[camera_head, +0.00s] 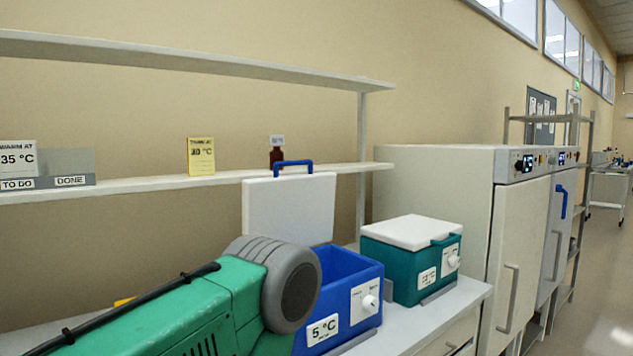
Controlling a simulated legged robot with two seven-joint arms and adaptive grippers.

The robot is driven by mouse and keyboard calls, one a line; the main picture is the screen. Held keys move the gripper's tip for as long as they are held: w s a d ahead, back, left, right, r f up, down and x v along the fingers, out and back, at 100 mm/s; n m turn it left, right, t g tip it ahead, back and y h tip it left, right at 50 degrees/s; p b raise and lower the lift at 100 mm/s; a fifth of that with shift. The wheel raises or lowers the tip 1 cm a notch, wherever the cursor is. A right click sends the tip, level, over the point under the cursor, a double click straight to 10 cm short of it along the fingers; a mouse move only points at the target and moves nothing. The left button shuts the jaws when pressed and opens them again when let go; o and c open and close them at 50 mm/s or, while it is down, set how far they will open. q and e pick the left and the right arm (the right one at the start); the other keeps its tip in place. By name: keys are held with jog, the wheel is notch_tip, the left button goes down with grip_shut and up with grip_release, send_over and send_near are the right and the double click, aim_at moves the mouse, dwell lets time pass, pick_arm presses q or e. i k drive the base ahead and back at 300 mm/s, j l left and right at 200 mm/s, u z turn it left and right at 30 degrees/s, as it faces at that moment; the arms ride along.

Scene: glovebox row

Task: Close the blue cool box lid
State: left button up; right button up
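The blue cool box (352,273) stands on the white bench and bears a "5 °C" label and a dial on its front. Its white lid (290,208) stands upright at the back, open, with a blue handle (293,165) at its top. My green and grey arm comes in from the lower left and hides the left part of the box. No fingertips of my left gripper show. My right gripper is out of view.
A teal cool box (400,262) with its white lid shut stands right of the blue one. Shelves (215,179) run behind, holding a small brown bottle (276,157), a yellow card (201,156) and signs. White cabinets (522,245) stand at the right, beside a clear aisle.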

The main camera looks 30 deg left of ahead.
aim_at(294, 208)
jog(key=i+l+u, duration=0.1)
jog(key=u, duration=0.35)
jog(key=l+u, duration=0.4)
jog(key=i+l+u, duration=0.1)
jog(key=u, duration=0.35)
